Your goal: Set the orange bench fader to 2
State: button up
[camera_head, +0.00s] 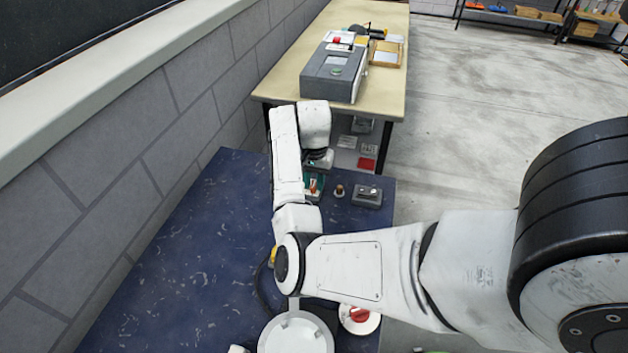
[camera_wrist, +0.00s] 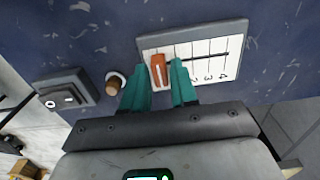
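In the wrist view the fader panel (camera_wrist: 232,40) is a grey-framed white plate with a dark slot and scale lines. The numerals 2, 3 and 4 show towards its right end; lower ones are hidden behind my fingers. The orange fader (camera_wrist: 158,68) sits at the left end of the slot, left of the 2 mark. My gripper (camera_wrist: 160,72) has two teal fingers, apart, one on each side of the orange fader with a gap visible; contact cannot be confirmed. In the head view my gripper (camera_head: 313,184) is at the far end of the blue bench, partly hidden by my arm.
A brown knob (camera_wrist: 113,83) and a grey switch box (camera_wrist: 66,95) lie left of the panel in the wrist view. On the blue bench (camera_head: 190,260) a red rotary knob (camera_head: 359,315) is near the front. A wooden table (camera_head: 385,95) stands beyond.

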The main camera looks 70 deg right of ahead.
grip_shut()
jog(key=shift+w, duration=0.1)
jog(key=w, duration=0.4)
jog(key=shift+a, duration=0.1)
jog(key=shift+o, duration=1.6)
grip_release()
jog(key=shift+s, duration=0.1)
jog(key=shift+r, duration=0.1)
notch_tip(320, 180, up, 11)
jog(key=shift+f, duration=0.2)
